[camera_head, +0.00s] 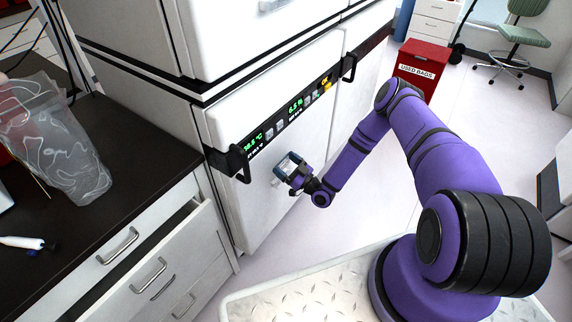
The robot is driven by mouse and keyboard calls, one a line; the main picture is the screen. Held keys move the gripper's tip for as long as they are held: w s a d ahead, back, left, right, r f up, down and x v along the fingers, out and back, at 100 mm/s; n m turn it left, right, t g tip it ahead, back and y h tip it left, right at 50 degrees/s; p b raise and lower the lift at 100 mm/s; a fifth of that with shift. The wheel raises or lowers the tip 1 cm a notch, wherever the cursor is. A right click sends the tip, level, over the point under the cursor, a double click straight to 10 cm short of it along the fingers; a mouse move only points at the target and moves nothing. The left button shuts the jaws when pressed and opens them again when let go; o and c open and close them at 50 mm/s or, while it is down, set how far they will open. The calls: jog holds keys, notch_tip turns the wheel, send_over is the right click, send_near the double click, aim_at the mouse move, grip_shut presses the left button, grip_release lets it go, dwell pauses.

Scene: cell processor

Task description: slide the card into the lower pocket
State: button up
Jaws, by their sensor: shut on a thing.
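My gripper (292,176) is at the end of the purple arm, close in front of the white door of the incubator-like unit (240,205), below its display strip. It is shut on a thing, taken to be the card. Only a small pale edge (277,182) shows beside the fingers, against the white door, and I cannot tell whether it belongs to the card or to a pocket. The lower pocket cannot be made out; the gripper may hide it. I cannot tell whether the card touches the door.
A black handle (241,164) sticks out left of my gripper, and another (349,68) is at the upper right. A dark counter (130,150) with a clear bag (55,135) and a partly open drawer (150,265) are at left. A red bin (421,68) stands behind.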

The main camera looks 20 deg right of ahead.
jog(key=shift+f, duration=2.1)
jog(key=shift+f, duration=1.25)
jog(key=o, duration=1.1)
jog(key=shift+o, duration=0.2)
jog(key=shift+s+d, duration=0.1)
jog(key=v, duration=1)
jog(key=shift+s+d, duration=0.2)
jog(key=shift+s, duration=0.05)
jog(key=shift+f, duration=0.1)
